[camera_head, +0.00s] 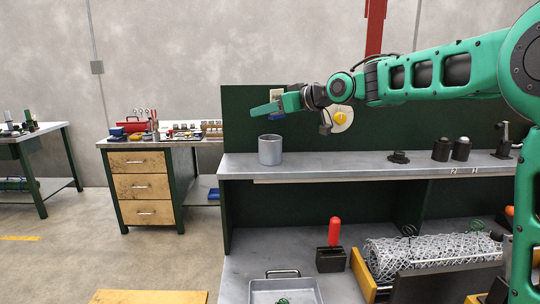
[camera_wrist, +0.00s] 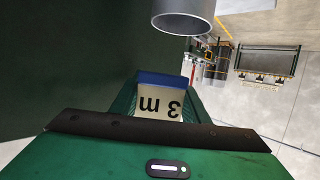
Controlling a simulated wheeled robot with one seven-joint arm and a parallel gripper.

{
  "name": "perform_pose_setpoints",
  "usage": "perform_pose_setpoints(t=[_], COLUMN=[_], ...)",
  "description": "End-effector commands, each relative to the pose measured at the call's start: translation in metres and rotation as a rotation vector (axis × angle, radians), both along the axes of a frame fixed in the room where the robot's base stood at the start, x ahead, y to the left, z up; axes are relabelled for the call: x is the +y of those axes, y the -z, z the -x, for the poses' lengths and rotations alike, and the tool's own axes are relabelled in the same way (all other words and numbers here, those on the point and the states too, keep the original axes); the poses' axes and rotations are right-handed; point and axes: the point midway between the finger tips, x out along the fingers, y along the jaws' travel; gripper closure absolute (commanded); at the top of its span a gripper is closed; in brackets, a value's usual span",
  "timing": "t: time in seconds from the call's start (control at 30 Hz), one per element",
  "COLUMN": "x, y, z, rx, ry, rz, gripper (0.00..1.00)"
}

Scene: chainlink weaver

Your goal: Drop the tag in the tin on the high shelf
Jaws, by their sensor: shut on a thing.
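The tin (camera_head: 270,150) is a grey open-topped cylinder upright near the left end of the high shelf (camera_head: 330,166). Its rim also shows at the top of the wrist view (camera_wrist: 184,18). My green gripper (camera_head: 272,108) is above the tin, pointing left, with a clear gap down to the rim. It is shut on the tag (camera_wrist: 160,103), which is pale with black "3 m" lettering and a blue end.
A dark green back panel (camera_head: 240,120) stands behind the shelf. Dark fittings (camera_head: 441,150) stand farther right on it. Below are a metal tray (camera_head: 285,290), a red-handled tool (camera_head: 334,232) and a roll of chainlink mesh (camera_head: 430,250). The shelf's middle is clear.

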Motion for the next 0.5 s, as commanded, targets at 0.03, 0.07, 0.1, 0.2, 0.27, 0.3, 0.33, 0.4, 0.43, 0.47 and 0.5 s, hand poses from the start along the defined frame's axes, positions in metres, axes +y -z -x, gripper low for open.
perform_pose_setpoints(t=[0.03,0.07,0.1,0.2,0.27,0.3,0.33,0.4,0.43,0.47,0.5], x=[0.001,0.001,0.001,0.002,0.002,0.002,0.002,0.002,0.002,0.002,0.003], y=[0.006,0.009,0.012,0.018,0.021,0.022,0.023,0.023,0.023,0.023,0.023], z=[0.000,0.000,0.000,0.000,0.001,0.001,0.001,0.001,0.001,0.001,0.001], rx=[0.002,0.002,0.002,0.000,0.000,0.000,0.000,-0.001,-0.001,-0.001,-0.001], ry=[-0.001,-0.001,-0.002,-0.002,-0.002,-0.002,-0.002,-0.003,-0.003,-0.003,-0.003], rz=[0.001,0.001,0.001,0.000,0.001,0.001,0.001,0.001,0.001,0.001,0.001], gripper=[0.80,0.80,0.80,0.80,0.80,0.80,0.80,0.80,0.80,0.80,0.80])
